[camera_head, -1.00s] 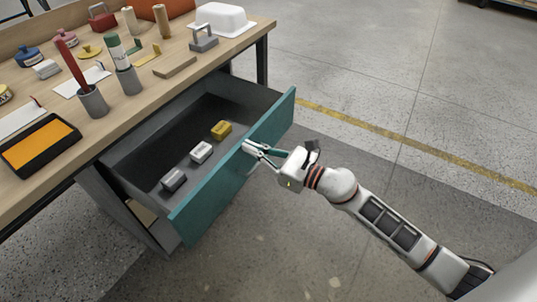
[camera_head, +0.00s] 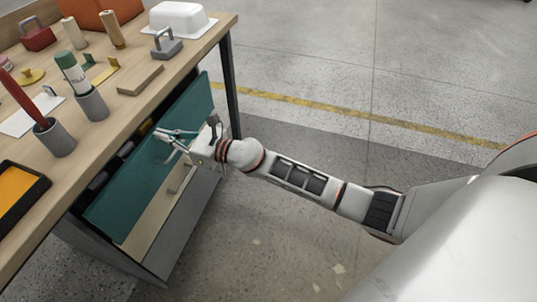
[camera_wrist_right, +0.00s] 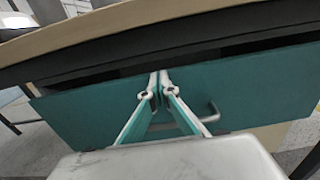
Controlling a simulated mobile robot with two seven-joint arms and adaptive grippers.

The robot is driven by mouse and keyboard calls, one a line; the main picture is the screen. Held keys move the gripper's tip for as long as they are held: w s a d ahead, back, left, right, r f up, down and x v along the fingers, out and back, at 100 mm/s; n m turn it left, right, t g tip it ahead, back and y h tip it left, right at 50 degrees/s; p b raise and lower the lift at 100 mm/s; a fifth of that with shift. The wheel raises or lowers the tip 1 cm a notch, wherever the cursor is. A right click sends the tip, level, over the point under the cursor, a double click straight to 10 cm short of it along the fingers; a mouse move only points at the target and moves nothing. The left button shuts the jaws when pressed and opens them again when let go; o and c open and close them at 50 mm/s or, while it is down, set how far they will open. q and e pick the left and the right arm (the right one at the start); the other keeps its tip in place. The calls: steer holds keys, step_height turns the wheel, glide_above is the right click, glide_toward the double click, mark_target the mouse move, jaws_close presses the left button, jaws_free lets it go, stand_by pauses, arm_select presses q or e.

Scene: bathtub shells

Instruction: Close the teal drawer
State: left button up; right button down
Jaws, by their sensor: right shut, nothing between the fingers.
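The teal drawer (camera_head: 122,205) is under the workbench top, open only by a narrow gap. Its front also spans the wrist view (camera_wrist_right: 85,118), with a dark gap between its top edge and the bench edge. My right gripper (camera_head: 160,135) is shut and empty, its fingertips at the upper part of the drawer front. In the wrist view the fingertips (camera_wrist_right: 158,82) meet near the front's top edge; I cannot tell whether they press on it. Small blocks inside the drawer are mostly hidden. My left gripper is out of view.
The wooden workbench top (camera_head: 104,125) holds a dark tray with an orange inside (camera_head: 14,200), grey cups (camera_head: 92,104), a white butter-dish-like box (camera_head: 178,17) and a grey weight-like object (camera_head: 165,45). A beige drawer front (camera_head: 150,222) lies below. The floor to the right is clear.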

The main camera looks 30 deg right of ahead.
steer(key=x, duration=0.2)
steer(key=shift+w+a, duration=0.25)
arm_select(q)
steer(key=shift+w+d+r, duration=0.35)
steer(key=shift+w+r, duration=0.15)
arm_select(e)
steer(key=shift+r, duration=0.1)
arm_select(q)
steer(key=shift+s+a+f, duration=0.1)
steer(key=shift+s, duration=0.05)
